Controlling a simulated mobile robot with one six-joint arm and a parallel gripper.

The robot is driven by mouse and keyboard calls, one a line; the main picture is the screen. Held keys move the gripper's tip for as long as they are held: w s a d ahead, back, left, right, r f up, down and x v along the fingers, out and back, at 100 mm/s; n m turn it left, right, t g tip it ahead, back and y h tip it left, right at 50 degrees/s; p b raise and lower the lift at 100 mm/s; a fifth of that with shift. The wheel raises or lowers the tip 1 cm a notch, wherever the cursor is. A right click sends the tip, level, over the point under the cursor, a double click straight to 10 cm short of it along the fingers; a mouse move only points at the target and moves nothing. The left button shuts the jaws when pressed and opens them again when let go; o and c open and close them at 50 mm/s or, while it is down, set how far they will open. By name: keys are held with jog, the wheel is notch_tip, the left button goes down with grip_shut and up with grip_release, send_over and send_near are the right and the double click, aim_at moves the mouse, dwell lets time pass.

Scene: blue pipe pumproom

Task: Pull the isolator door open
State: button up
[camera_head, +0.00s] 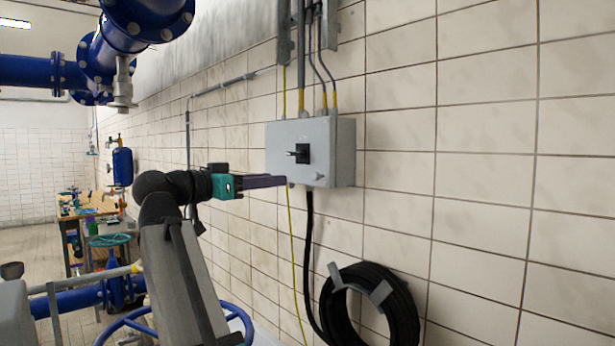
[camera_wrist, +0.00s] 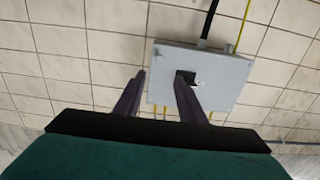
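The isolator is a light grey wall box (camera_head: 330,135) with a black rotary handle (camera_head: 302,153) on its front. Its door looks closed. The box (camera_wrist: 228,84) appears upside down in the wrist view. My gripper (camera_head: 284,181) is in front of the box, near its lower front edge and below the handle. In the wrist view my gripper (camera_wrist: 160,75) has its two dark fingers apart with nothing between them. The right finger overlaps the black handle (camera_wrist: 190,77), and the left one lies beyond the box's edge. Whether either finger touches the box is unclear.
A black cable runs down from the box to a coiled hose (camera_head: 372,310) on the tiled wall. Conduits (camera_head: 302,60) enter the box from above. Blue pipes (camera_head: 75,70) are at the upper left. A blue handwheel (camera_head: 235,315) is below my arm. A workbench (camera_head: 90,215) stands farther back.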

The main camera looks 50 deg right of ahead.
aim_at(314, 176)
jog(key=d+p, duration=0.1)
jog(key=d, duration=0.2)
jog(key=d+p, duration=0.1)
jog(key=d, duration=0.3)
jog(key=s+d+p, duration=0.1)
jog(key=d+p, duration=0.1)
jog(key=d, duration=0.2)
jog(key=shift+r, duration=0.1)
jog(key=shift+d, duration=0.85)
jog(key=shift+c, duration=0.2)
grip_shut()
jog(key=shift+a, duration=0.1)
